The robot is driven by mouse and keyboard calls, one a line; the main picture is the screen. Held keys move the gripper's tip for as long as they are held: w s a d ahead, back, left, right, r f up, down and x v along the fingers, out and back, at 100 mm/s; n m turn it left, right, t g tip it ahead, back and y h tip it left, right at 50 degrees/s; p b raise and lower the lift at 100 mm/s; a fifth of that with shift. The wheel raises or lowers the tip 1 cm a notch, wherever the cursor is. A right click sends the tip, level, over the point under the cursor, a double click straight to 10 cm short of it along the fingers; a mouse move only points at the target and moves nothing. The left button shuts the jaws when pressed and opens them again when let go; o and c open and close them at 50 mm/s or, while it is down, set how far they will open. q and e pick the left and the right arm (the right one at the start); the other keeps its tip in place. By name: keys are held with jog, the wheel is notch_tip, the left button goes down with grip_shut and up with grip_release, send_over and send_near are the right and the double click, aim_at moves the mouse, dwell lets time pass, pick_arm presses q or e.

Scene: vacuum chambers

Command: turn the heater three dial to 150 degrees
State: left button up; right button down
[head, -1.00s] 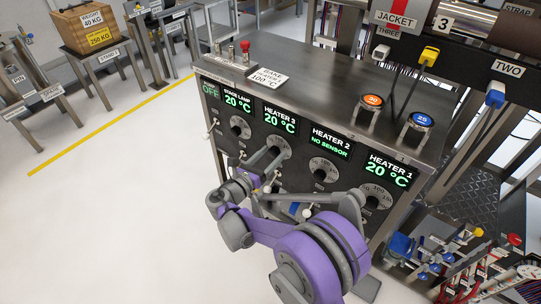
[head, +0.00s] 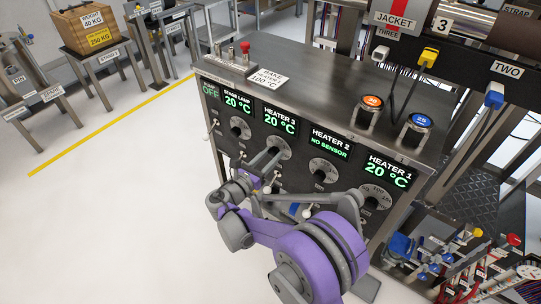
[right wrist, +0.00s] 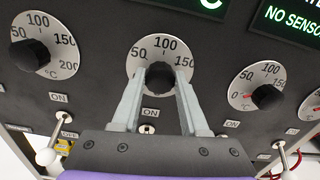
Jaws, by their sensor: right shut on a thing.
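The heater three dial (head: 280,144) is a round grey scale on the dark panel front, under the HEATER 3 display (head: 278,119), which reads 20 °C. In the right wrist view its scale (right wrist: 164,46) shows 50, 100 and 150 around a black knob (right wrist: 160,77). My right gripper (head: 271,155) is shut on this knob, one finger on each side. The knob's pointer cannot be made out, so its setting is unclear. The fingers hide the lower sides of the scale. My left gripper is not in view.
Neighbouring dials sit close by: the stage lamp dial (head: 239,127) to the left, the heater 2 dial (head: 323,169) and heater 1 dial (head: 376,197) to the right. Toggle switches stick out below the dials. A note (head: 268,79) reading 100 °C lies on the cabinet top. Open floor lies left.

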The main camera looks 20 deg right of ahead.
jog(key=m, duration=0.4)
jog(key=shift+p, duration=0.4)
jog(key=m, duration=0.4)
jog(key=shift+m+p, duration=0.4)
jog(key=m, duration=0.4)
jog(key=shift+m+p, duration=0.3)
jog(key=shift+p, duration=0.05)
jog(key=m, duration=0.3)
jog(key=shift+m, duration=0.3)
jog(key=m+p, duration=0.1)
jog(key=m, duration=0.3)
jog(key=shift+m, duration=0.3)
jog(key=m+p, duration=0.1)
jog(key=m, duration=0.7)
jog(key=shift+m+p, duration=0.3)
jog(key=shift+m, duration=0.1)
jog(key=shift+m+p, duration=0.3)
jog(key=shift+m, duration=1.6)
